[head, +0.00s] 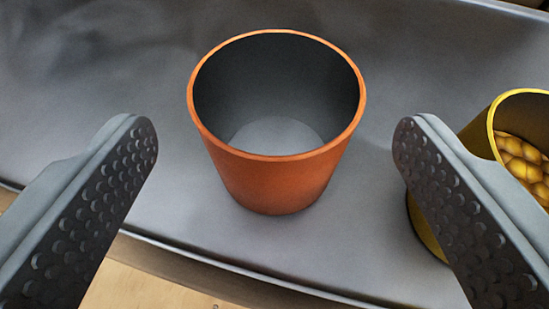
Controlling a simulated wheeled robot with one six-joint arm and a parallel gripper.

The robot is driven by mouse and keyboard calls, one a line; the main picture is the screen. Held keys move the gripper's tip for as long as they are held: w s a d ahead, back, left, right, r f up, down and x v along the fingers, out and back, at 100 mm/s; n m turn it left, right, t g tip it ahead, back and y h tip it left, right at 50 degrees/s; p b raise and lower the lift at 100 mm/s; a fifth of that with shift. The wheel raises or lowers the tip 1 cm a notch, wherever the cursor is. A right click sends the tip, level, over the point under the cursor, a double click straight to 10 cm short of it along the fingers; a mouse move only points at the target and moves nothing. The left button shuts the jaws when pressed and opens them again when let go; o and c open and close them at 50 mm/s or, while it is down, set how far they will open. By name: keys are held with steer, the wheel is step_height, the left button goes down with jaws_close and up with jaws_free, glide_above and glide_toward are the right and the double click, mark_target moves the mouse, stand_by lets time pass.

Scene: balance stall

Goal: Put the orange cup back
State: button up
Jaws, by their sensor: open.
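The orange cup (275,182) stands upright on a grey surface (90,90) in the middle of the head view. Its inside is dark with a paler grey bottom, and I see nothing in it. My gripper (275,145) is open, with one dimpled finger to the left of the cup and one to the right. Both fingers are apart from the cup, with a gap on each side. The fingertips are nearer to me than the cup's middle or about level with it; the exact depth is hard to tell.
A yellow cup (493,125) filled with rounded yellow pieces (522,160) stands at the right edge, partly hidden behind my right finger. The grey surface ends at a front edge, with light wood (150,280) below. The surface left of and behind the orange cup is clear.

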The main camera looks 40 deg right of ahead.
steer(key=v, duration=0.6)
steer(key=shift+s, duration=0.2)
steer(key=shift+a+r, duration=0.1)
steer(key=shift+a, duration=0.05)
steer(key=s+d+r+n+t+y, duration=0.2)
steer(key=s+r+y, duration=0.1)
steer(key=s+r, duration=0.4)
steer(key=s+d+r+n+t+y, duration=0.2)
steer(key=s+r, duration=0.6)
steer(key=s, duration=0.4)
steer(key=s+d+r+n+t+y, duration=0.2)
steer(key=s+d+r+n+y, duration=0.1)
steer(key=s+r, duration=0.4)
steer(key=s, duration=0.3)
steer(key=shift+s+r+n+t+y, duration=0.2)
steer(key=shift+n+t+y, duration=0.1)
steer(key=shift+n+t, duration=0.1)
steer(key=shift+d, duration=0.1)
